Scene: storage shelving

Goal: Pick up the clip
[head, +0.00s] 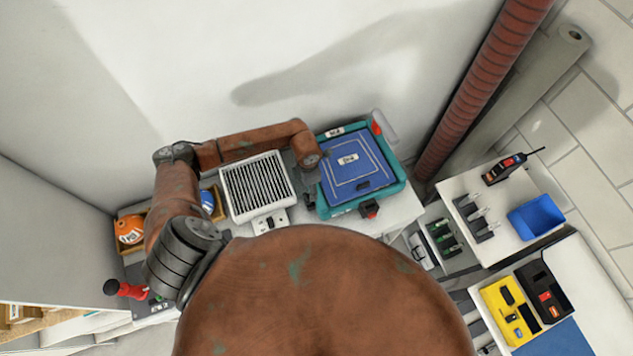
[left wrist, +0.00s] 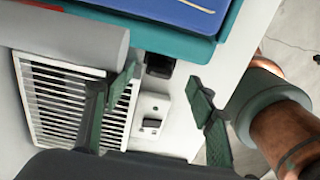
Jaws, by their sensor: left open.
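My left gripper (left wrist: 163,88) shows in the left wrist view with its two dark green fingers spread wide and nothing between the tips. A small black block (left wrist: 160,65), possibly the clip, lies in view between and beyond the fingers, by the edge of the teal case (left wrist: 222,40). I cannot tell for sure that it is the clip. My right gripper is in neither view.
A white slatted unit (head: 257,187) stands left of the case, with a white switch plate (head: 270,221) in front. An orange helmet (head: 130,230) is at the left. A blue bin (head: 537,217) and a yellow case (head: 508,312) stand at the right. A red pipe (head: 480,90) rises behind.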

